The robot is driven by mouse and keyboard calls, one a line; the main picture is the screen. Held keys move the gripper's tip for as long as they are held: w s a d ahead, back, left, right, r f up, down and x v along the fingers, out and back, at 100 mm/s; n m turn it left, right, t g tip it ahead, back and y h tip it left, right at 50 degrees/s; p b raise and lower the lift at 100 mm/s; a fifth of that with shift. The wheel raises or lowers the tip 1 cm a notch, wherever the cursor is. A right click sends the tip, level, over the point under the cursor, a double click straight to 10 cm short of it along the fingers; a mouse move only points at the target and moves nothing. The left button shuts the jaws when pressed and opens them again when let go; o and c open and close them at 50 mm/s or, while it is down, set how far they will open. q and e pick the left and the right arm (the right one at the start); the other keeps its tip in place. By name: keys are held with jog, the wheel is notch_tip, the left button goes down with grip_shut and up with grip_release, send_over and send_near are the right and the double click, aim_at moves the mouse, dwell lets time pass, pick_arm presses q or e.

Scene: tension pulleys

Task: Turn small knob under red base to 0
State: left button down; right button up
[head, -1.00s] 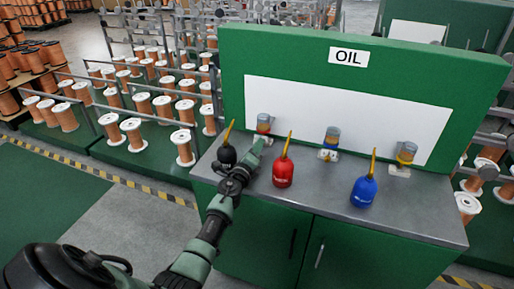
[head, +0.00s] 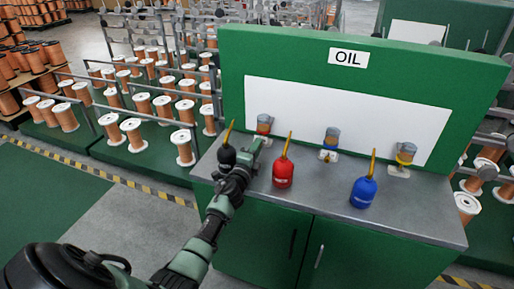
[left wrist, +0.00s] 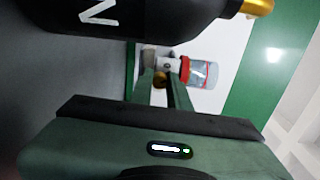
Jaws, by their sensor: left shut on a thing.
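The oil cup with the red base (head: 263,128) is the leftmost of three at the back of the grey bench. In the left wrist view its red base (left wrist: 185,69) shows beside a clear cup (left wrist: 202,73). The small brass-coloured knob (left wrist: 160,79) sits between my fingertips in that view. My left gripper (head: 256,146) reaches over the bench in front of this cup, and in the wrist view (left wrist: 161,84) its fingers are shut on the knob. The knob is hidden in the head view. The number on its scale cannot be read. My right gripper is not in view.
A black oil can (head: 227,155) stands close at the left of my gripper, large in the wrist view. A red can (head: 283,173) stands at its right. A blue can (head: 363,192) and blue- and yellow-based cups (head: 331,138) (head: 406,154) are further right.

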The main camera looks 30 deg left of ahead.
pick_arm(q)
jog(key=n, duration=0.4)
jog(key=shift+f+n, duration=0.15)
jog(key=shift+n, duration=0.25)
dwell(0.4)
jog(key=c, duration=1.3)
grip_release()
jog(key=shift+c, duration=0.2)
jog(key=v, duration=0.8)
